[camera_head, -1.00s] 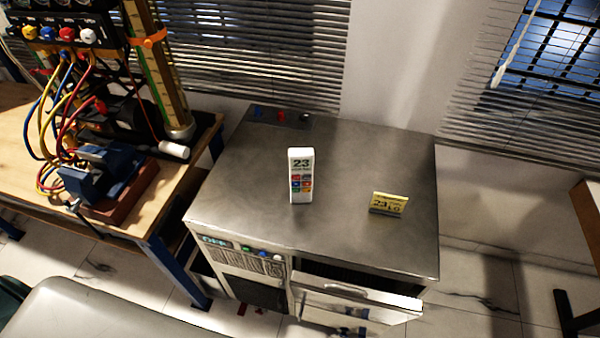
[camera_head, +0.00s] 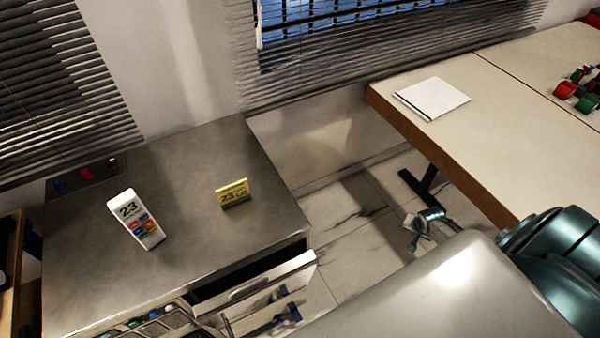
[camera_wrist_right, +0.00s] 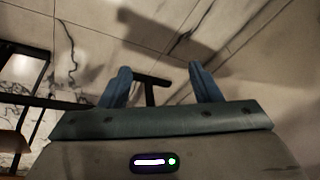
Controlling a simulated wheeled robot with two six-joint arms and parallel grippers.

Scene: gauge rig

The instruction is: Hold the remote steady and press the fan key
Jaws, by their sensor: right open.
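The white remote (camera_head: 136,220) is on the grey metal cabinet top, left of the yellow card. It shows a "23" display and several coloured keys; which one is the fan key is too small to tell. The yellow card (camera_head: 233,194) reads 23 with smaller text. My right gripper (camera_head: 425,226) is out over the floor, right of the cabinet and well apart from the remote. In the right wrist view, my right gripper's fingers (camera_wrist_right: 158,84) are spread and empty above the floor tiles. My left gripper is not in view.
The cabinet (camera_head: 190,255) has an open drawer (camera_head: 262,280) at its front. A switch panel (camera_head: 85,178) is at its back left. A pale table (camera_head: 480,130) with a white pad (camera_head: 432,98) stands at right. The cabinet top around the remote is mostly clear.

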